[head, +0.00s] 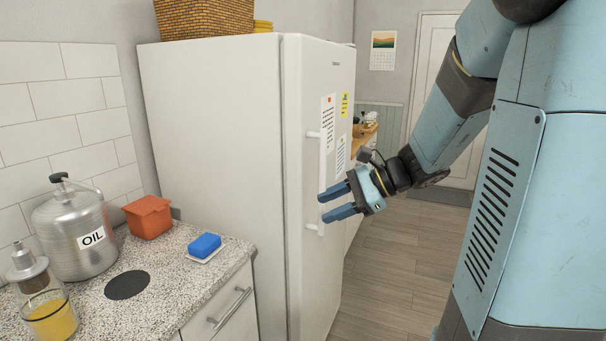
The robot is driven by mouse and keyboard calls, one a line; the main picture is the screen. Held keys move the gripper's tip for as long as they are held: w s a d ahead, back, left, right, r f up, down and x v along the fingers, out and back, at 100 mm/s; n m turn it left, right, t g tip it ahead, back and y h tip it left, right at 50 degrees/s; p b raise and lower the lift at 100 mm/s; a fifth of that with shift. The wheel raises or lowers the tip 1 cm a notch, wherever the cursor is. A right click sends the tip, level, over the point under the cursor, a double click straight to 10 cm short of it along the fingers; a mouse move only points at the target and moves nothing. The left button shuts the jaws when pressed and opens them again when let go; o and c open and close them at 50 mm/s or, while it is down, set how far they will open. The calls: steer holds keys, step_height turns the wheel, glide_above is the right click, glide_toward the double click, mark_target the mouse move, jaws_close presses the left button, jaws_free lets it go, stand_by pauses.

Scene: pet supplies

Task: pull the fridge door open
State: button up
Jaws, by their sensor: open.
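The white fridge (215,150) stands in the middle of the head view, and its door (303,80) faces right. The door looks shut. A long vertical white handle (322,170) stands off the door on two short mounts. My gripper (331,203) is open, with its two blue fingers one above the other, pointing left at the lower half of the handle. The fingertips overlap the handle in the picture. I cannot tell whether they touch it or stay in front of it. Nothing shows held between the fingers.
A speckled counter (175,275) at lower left bears an oil canister (75,235), an orange box (149,217), a blue sponge (204,245) and a bottle (45,305). A wicker basket (205,18) sits on the fridge. Wooden floor (400,275) is clear before the door.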

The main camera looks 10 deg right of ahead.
steer(key=w+d+m+t+y, duration=0.2)
steer(key=w+d+m+t, duration=0.3)
steer(key=w+d+m, duration=0.2)
steer(key=m+t, duration=0.4)
steer(key=m, duration=0.1)
glide_toward(323, 172)
steer(key=x, duration=1)
steer(key=shift+w+f+h, duration=0.35)
steer(key=shift+w+h, duration=0.05)
steer(key=shift+w, duration=0.25)
steer(key=shift+d, duration=0.1)
jaws_close()
